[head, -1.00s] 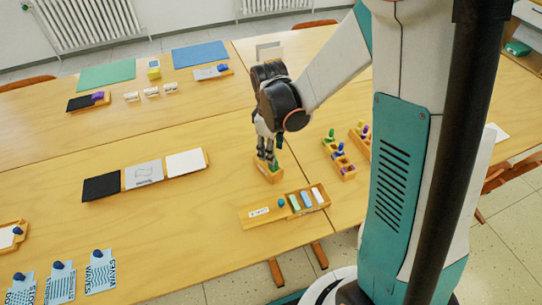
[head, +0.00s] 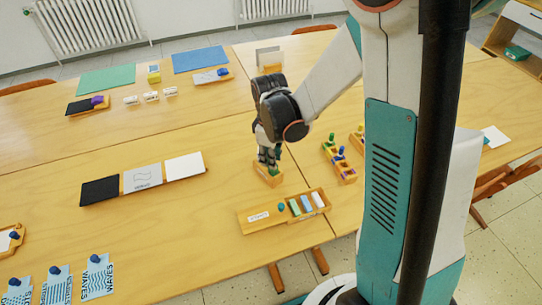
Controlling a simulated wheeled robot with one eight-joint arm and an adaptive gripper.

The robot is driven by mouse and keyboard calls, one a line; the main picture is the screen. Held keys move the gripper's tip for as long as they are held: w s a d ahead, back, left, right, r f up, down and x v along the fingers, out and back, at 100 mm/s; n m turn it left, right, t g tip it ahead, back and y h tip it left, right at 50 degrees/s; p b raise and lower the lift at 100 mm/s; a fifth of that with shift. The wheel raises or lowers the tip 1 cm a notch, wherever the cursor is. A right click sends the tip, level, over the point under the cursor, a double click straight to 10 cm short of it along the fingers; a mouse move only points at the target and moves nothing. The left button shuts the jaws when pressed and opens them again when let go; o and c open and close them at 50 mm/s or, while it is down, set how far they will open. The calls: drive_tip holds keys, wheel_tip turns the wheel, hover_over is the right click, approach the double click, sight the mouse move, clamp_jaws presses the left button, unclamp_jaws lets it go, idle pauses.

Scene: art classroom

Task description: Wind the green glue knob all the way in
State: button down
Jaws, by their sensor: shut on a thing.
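The green glue knob (head: 276,168) shows as a small green patch between and beside the fingers of my gripper (head: 269,163). It sits in a small wooden holder (head: 268,179) on the table. My gripper points straight down over the holder and is shut on the green knob. The fingers hide most of the knob, so how far it is wound in cannot be told.
A wooden tray (head: 258,217) with coloured sticks lies just in front of the holder. A wooden rack (head: 339,164) with coloured knobs stands to the right. Black, grey and white cards (head: 143,176) lie to the left. Bare table (head: 200,230) lies between them.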

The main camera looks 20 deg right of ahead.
drive_tip(key=shift+n, duration=1.7)
drive_tip(key=c, duration=1.4)
unclamp_jaws()
wheel_tip(320, 180, up, 10)
